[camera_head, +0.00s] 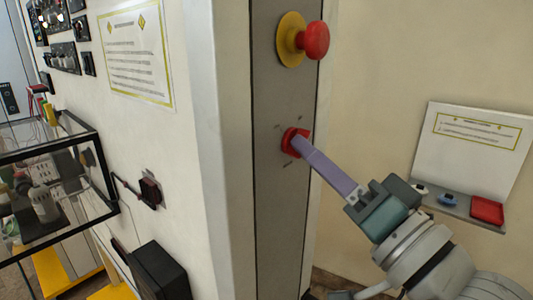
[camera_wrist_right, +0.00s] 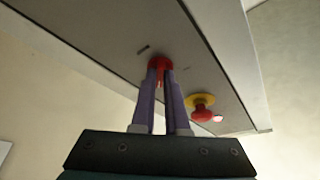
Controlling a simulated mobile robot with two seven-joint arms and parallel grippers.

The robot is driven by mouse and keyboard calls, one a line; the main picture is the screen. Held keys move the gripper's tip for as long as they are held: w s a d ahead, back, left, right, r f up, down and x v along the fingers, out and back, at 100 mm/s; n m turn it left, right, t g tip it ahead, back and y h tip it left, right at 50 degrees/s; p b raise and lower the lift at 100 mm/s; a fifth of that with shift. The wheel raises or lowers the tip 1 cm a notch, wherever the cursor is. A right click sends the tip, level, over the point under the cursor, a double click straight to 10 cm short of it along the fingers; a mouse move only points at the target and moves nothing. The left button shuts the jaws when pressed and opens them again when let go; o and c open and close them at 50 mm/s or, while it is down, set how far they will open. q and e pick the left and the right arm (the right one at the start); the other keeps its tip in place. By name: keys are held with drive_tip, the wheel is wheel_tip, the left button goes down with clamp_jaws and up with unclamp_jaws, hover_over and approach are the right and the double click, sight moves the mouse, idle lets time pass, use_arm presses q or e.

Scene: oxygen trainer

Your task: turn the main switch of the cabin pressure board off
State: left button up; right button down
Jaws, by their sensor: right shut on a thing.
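The red main switch (camera_head: 290,142) sits on a grey vertical panel (camera_head: 283,220), below the emergency button. It has a round red base with small marks around it. My right gripper (camera_head: 299,145) reaches it from the lower right, its purple fingers shut on the switch. In the right wrist view the red switch (camera_wrist_right: 160,64) shows between the two fingertips (camera_wrist_right: 160,73). The fingers hide part of its knob, and I cannot read its marks. My left gripper is not in view.
A glass case (camera_head: 60,190) and a black box (camera_head: 160,272) stand at left. A white board with a small shelf (camera_head: 450,203) is at right.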

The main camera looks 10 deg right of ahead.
idle(0.5)
drive_tip(key=shift+w+d+n+g+y+b, duration=0.2)
drive_tip(key=shift+n+g+y+b, duration=1.65)
drive_tip(key=shift+n, duration=2.4)
drive_tip(key=shift+w+d+n+g+y+b, duration=0.2)
drive_tip(key=shift+n+g+y+b, duration=0.7)
drive_tip(key=shift+n+b, duration=2.55)
drive_tip(key=shift+w+d+n+g+y+b, duration=0.2)
drive_tip(key=shift+n+g+y+b, duration=1.1)
drive_tip(key=shift+n, duration=3.7)
drive_tip(key=shift+s+t+y, duration=0.1)
drive_tip(key=shift+t+y, duration=0.25)
drive_tip(key=shift+y, duration=0.3)
drive_tip(key=c, duration=0.9)
unclamp_jaws()
drive_tip(key=shift+d+b, duration=0.1)
drive_tip(key=shift+b, duration=0.2)
